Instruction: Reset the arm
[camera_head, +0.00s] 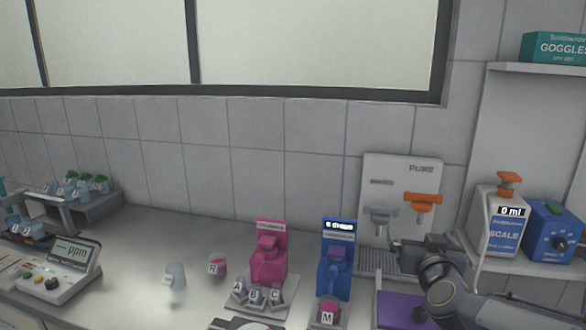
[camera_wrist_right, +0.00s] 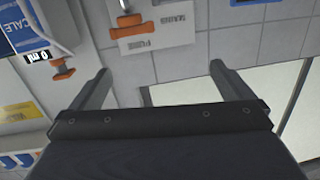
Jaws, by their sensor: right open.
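My right arm comes in from the lower right in the head view. Its gripper (camera_head: 398,246) is in front of the white PURE dispenser panel (camera_head: 400,175), near its drip grate. In the right wrist view the two fingers of the right gripper (camera_wrist_right: 160,80) stand wide apart with nothing between them. Beyond them are the tiled wall and part of the window. My left gripper is not in the head view.
An orange tap (camera_head: 423,201) and a grey tap (camera_head: 380,216) sit on the panel. Pink (camera_head: 269,262) and blue (camera_head: 337,268) devices, small labelled cups and a ppm meter (camera_head: 62,268) stand on the counter. The scale box (camera_head: 496,230) is at right. The counter's left middle (camera_head: 130,255) is clear.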

